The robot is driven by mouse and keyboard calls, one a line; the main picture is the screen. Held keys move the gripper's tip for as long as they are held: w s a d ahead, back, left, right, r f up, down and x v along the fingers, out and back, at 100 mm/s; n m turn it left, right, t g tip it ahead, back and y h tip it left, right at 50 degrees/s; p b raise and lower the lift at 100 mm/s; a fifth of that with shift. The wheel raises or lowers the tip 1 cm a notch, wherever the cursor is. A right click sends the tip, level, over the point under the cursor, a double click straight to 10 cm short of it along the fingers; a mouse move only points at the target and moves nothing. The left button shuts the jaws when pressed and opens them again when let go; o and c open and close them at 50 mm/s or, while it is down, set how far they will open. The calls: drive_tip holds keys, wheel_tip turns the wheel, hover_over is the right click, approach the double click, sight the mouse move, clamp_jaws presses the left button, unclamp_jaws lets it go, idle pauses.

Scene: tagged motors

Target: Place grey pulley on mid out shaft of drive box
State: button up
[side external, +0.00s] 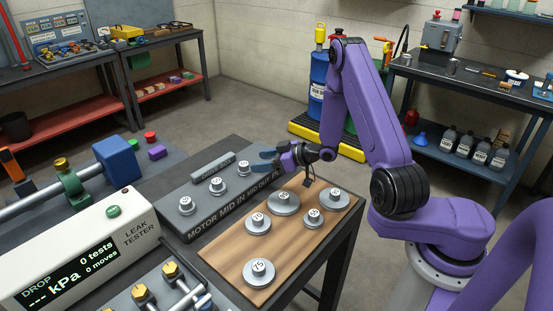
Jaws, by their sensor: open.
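The drive box (178,228) is a dark grey block with "MOTOR MID IN MID OUT" lettered along its front edge. I cannot tell for sure which stands at mid out. Several grey pulleys lie on the wooden board, among them a wide one (285,203) and one marked 75 (260,268). Nothing shows held.
The wooden board (225,258) lies right of the drive box on the dark table. A white leak tester (85,252) stands at the front left, with brass-topped fittings (172,270) beside it. A blue block and rod (116,158) lie behind the tester.

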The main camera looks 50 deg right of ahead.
drive_tip(key=v, duration=0.5)
drive_tip(key=shift+w+a+r+n+g+h, duration=1.05)
drive_tip(key=shift+w+a+n+g, duration=0.45)
drive_tip(key=shift+w+a+g, duration=0.95)
drive_tip(key=s+a+r+n+g+h, duration=0.1)
drive_tip(key=s+a+r+g+h, duration=0.1)
drive_tip(key=s+a+r, duration=0.35)
drive_tip(key=s+r+n+g, duration=0.2)
drive_tip(key=s, duration=1.3)
drive_tip(key=s+r+n+g, duration=0.2)
drive_tip(key=s+r+g, duration=0.1)
drive_tip(key=s, duration=1.3)
drive_tip(key=shift+h, duration=0.45)
